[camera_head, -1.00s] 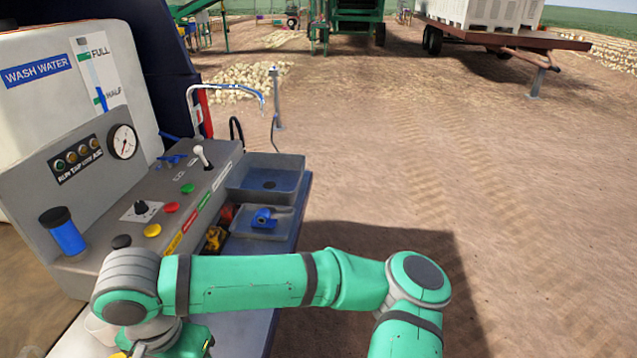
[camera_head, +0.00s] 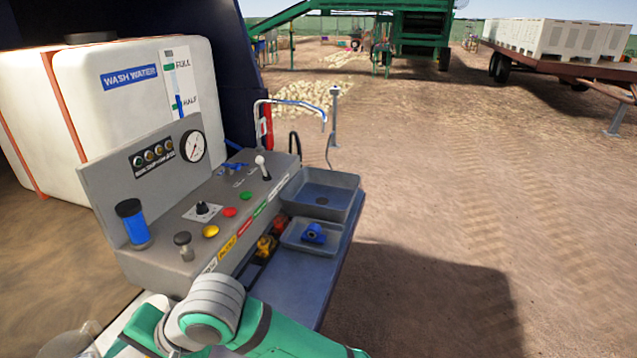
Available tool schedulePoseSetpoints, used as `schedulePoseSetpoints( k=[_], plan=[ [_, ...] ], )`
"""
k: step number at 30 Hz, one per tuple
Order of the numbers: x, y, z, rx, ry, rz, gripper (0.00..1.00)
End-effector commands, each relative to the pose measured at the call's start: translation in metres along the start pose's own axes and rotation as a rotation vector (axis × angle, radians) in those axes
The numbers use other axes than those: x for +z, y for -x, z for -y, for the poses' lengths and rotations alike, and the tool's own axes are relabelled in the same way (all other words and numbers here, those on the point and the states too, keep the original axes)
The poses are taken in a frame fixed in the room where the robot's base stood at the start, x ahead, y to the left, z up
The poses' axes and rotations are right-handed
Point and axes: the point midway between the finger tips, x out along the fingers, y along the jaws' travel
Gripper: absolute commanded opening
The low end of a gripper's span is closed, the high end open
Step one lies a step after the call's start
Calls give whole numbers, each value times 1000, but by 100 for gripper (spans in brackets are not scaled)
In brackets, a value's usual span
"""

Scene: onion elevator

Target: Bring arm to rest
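My green arm (camera_head: 278,338) with grey joints crosses the bottom of the head view, in front of the control console (camera_head: 220,240). Its elbow side runs off the bottom edge. My gripper cannot be made out; the arm's far end at the bottom left is cut off or hidden. The arm is low, close to the console's front corner, and I cannot tell whether it touches it.
The console carries coloured buttons, a lever (camera_head: 262,168), a gauge (camera_head: 193,146) and a blue cup (camera_head: 132,222). A grey basin (camera_head: 345,205) and a tray (camera_head: 293,238) with a blue fitting (camera_head: 314,232) sit to its right. A wash-water tank (camera_head: 90,85) stands behind. Open dirt ground lies right.

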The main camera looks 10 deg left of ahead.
Motion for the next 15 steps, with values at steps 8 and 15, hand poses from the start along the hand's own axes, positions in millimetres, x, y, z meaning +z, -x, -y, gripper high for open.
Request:
schedulePoseSetpoints(
  k=[8,15],
  plan=[
    [-13,3,59,-391,37,-67,59],
    [-43,23,76,-658,27,-222,59]
  ],
)
